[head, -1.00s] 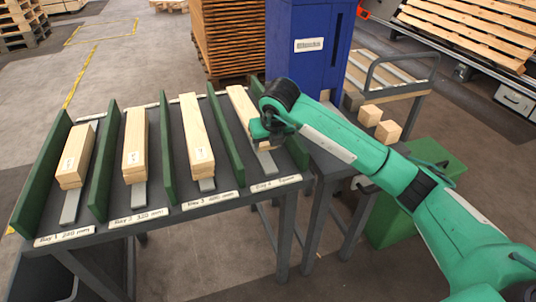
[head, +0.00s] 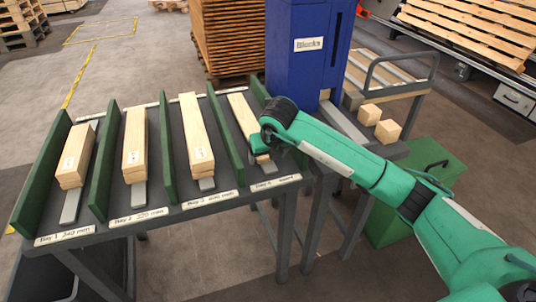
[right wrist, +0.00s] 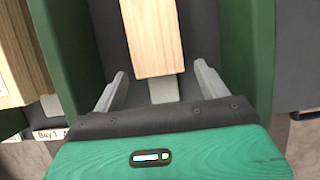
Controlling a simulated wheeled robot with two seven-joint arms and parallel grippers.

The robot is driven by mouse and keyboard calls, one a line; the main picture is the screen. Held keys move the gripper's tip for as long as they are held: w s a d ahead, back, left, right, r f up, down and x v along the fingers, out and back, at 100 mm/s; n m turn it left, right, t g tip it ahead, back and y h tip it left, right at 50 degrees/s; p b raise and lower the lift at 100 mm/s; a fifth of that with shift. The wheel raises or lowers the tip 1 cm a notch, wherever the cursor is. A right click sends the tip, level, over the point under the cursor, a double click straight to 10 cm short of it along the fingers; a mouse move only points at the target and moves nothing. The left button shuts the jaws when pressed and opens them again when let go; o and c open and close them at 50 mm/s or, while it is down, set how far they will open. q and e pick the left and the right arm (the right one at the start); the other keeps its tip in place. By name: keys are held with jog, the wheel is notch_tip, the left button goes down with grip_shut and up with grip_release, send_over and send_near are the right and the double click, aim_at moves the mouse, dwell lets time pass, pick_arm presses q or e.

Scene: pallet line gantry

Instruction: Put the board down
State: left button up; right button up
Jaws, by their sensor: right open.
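A pale wooden board (head: 244,118) lies lengthwise in the fourth bay, between green dividers. It also shows in the right wrist view (right wrist: 153,35), resting over a narrow grey strip. My right gripper (head: 263,150) is at the near end of this board, partly hidden by its own wrist. In the right wrist view my right gripper (right wrist: 161,72) is open, one finger on each side of the board's near end, with gaps on both sides. My left gripper is not in view.
Boards lie in the first (head: 74,158), second (head: 135,145) and third (head: 197,135) bays of the grey rack. A blue block dispenser (head: 305,70) stands behind right. Two wooden blocks (head: 388,131) sit on a grey surface beside a green bin (head: 440,165).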

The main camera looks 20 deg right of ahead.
jog(key=v, duration=1.2)
